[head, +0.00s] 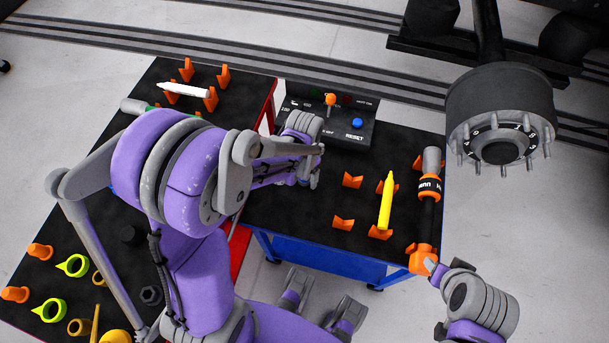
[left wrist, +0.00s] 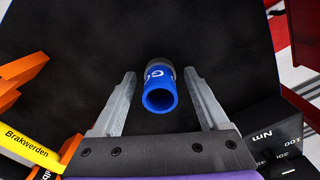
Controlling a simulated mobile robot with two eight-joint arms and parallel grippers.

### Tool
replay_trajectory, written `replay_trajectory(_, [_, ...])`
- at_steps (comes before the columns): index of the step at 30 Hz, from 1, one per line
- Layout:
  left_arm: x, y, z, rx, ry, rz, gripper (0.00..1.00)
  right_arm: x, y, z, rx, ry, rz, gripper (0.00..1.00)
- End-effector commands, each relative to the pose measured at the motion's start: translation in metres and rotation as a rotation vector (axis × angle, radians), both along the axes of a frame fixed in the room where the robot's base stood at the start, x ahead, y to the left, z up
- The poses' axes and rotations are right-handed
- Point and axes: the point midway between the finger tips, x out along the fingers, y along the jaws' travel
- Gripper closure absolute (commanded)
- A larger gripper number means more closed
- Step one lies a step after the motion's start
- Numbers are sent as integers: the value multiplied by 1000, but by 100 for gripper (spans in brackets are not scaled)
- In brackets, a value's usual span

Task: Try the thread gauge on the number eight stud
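In the left wrist view a blue tube-shaped gauge (left wrist: 160,92) with white lettering and a grey far end shows over the black mat, its open end toward the camera. My left gripper (left wrist: 160,76) is open, one finger on each side of the gauge, with visible gaps. In the head view my left arm hides the gauge. The wheel hub (head: 500,120) hangs at the upper right with several studs around its numbered face; I cannot make out which is number eight. My right gripper (head: 432,268) is at the orange end of the torque wrench (head: 428,215); its grip is unclear.
A control box (head: 345,132) with a blue button stands at the mat's back edge. A yellow marker (head: 386,203) lies on orange holders. The left table holds a white marker (head: 183,90), yellow-green rings (head: 73,265) and orange caps (head: 40,251). Floor below the hub is clear.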

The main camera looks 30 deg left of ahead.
Motion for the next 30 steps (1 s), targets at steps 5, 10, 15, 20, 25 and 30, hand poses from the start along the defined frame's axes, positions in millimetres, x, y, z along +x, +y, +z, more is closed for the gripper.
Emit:
replay_trajectory(5, [0, 0, 0, 0, 0, 0, 56, 0, 0, 0, 0, 0, 0, 50])
replay_trajectory(10, [0, 0, 0, 0, 0, 0, 87, 0, 0, 0, 0, 0, 0, 50])
replay_trajectory(15, [0, 0, 0, 0, 0, 0, 100, 0, 0, 0, 0, 0, 0, 50])
replay_trajectory(20, [0, 0, 0, 0, 0, 0, 100, 0, 0, 0, 0, 0, 0, 50])
replay_trajectory(25, [0, 0, 9, 0, 0, 0, 100, 0, 0, 2, 0, -1, 0, 50])
replay_trajectory(30, [0, 0, 41, 0, 0, 0, 100, 1, 0, 8, 0, -3, 0, 50])
